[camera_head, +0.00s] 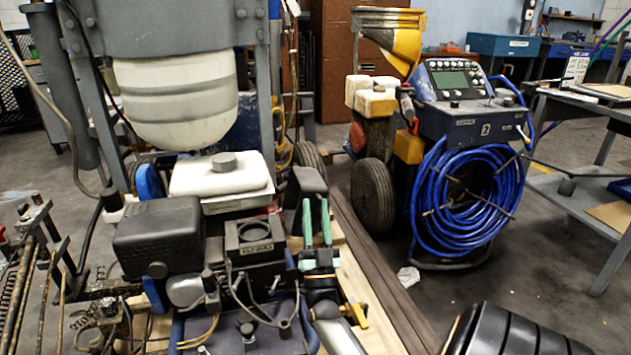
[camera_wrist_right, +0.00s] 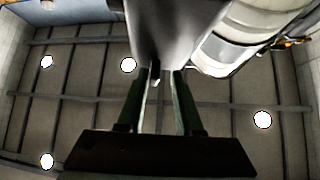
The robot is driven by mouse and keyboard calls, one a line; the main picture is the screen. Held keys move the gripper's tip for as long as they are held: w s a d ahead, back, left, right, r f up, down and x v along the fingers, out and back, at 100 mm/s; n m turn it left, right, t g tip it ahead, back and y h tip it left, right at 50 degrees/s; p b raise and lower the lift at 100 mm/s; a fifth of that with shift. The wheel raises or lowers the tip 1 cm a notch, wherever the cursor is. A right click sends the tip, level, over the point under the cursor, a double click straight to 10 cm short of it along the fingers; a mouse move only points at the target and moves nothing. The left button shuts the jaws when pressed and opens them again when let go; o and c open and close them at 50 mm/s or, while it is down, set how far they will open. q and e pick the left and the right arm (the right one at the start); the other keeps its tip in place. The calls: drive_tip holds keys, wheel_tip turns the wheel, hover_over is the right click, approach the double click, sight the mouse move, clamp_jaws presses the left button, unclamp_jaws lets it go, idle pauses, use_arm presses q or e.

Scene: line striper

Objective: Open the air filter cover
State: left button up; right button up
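A black rounded box with a round knob low on its front (camera_head: 158,238) sits on the left of the engine, under the white fuel tank (camera_head: 222,178). A smaller dark box (camera_head: 305,187) stands right of the tank. I cannot tell for sure which is the air filter cover. My right gripper (camera_head: 317,222) points upward just in front of the smaller box, its green fingers apart. In the right wrist view the fingers (camera_wrist_right: 163,82) have a gap between them, and a dark grey surface (camera_wrist_right: 190,35) lies beyond their tips. Contact is unclear. My left gripper is out of view.
A large white container (camera_head: 175,95) hangs in a grey frame above the engine. Springs and rods (camera_head: 25,275) crowd the left. A second machine with a blue hose coil (camera_head: 465,195) stands at the right. Open floor (camera_head: 555,255) lies between it and a grey bench (camera_head: 580,205).

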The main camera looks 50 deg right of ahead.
drive_tip(key=shift+o, duration=0.6)
drive_tip(key=v, duration=1.2)
drive_tip(key=shift+s+f+p, duration=0.15)
drive_tip(key=shift+f+p, duration=0.05)
drive_tip(key=shift+p, duration=0.25)
